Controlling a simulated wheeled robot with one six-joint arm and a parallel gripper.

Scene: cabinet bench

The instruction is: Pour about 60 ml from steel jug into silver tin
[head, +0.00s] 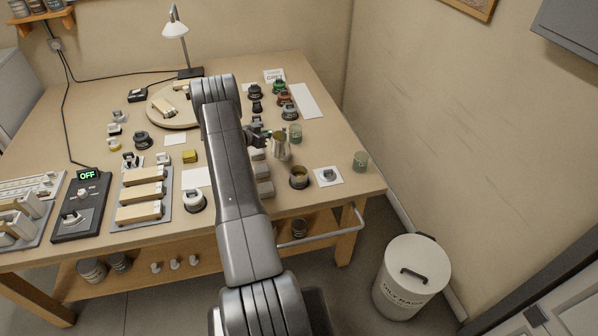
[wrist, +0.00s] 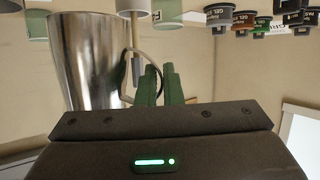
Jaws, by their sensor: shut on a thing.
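The steel jug (head: 281,149) is at the right part of the bench in the head view, roughly upright. In the wrist view the jug (wrist: 90,62) shows large at the left, shiny, with a thin loop handle. My gripper (head: 262,138) is shut on the jug's handle, its green fingers (wrist: 160,84) beside the jug body. I cannot tell whether the jug's base touches the bench. A round open tin (head: 299,179) with a dark side and yellowish inside stands in front of the jug; it seems to be the silver tin. The jug's contents are hidden.
A greenish glass (head: 295,132) stands close behind the jug, another (head: 360,160) near the right edge. A white card with a small item (head: 328,176) lies right of the tin. Grey blocks (head: 263,171) sit left, partly behind my arm. Several jars (head: 280,87) stand farther back.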

